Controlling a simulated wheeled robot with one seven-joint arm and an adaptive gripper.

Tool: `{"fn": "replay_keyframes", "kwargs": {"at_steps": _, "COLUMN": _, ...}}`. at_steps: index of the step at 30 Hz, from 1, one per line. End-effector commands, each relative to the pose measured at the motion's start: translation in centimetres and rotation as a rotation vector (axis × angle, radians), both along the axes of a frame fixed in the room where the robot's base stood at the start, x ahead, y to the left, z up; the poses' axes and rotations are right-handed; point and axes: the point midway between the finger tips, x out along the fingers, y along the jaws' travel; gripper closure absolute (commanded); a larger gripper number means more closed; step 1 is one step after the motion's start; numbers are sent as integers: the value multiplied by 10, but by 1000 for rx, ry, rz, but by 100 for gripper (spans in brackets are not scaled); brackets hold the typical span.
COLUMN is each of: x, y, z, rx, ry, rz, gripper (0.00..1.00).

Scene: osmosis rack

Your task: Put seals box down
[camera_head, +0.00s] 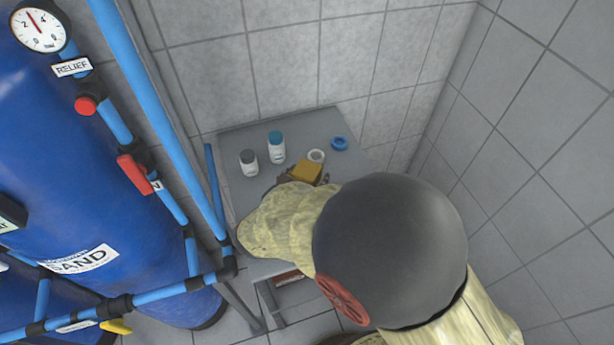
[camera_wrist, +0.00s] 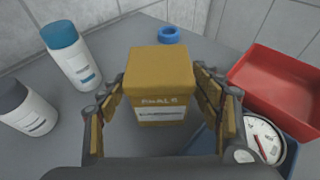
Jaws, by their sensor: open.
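The seals box (camera_wrist: 160,88) is a yellow-orange carton with a white label, upright at the middle of the wrist view. My gripper (camera_wrist: 160,100) is open, with one finger on each side of the box; small gaps seem to show beside it. The box appears to stand on the grey table top (camera_wrist: 105,75), though its underside is hidden. In the head view the box (camera_head: 306,171) shows near the middle of the table top (camera_head: 235,190), and my arm covers most of my gripper there.
A blue-capped white bottle (camera_head: 276,147) and a dark-capped bottle (camera_head: 249,162) stand left of the box. At right in the wrist view are a red bin (camera_wrist: 280,82) and a gauge (camera_wrist: 264,140).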

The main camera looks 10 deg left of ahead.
Motion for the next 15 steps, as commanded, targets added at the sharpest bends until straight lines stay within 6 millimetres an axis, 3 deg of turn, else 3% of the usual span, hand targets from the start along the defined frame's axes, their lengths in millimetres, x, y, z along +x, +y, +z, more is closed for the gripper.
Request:
{"fn": "replay_keyframes", "kwargs": {"at_steps": 7, "x": 0, "y": 0, "z": 5, "rx": 0, "ry": 0, "rz": 0, "gripper": 35}}
{"fn": "replay_keyframes", "kwargs": {"at_steps": 15, "x": -47, "y": 13, "z": 25, "rx": 1, "ry": 0, "rz": 6, "gripper": 35}}
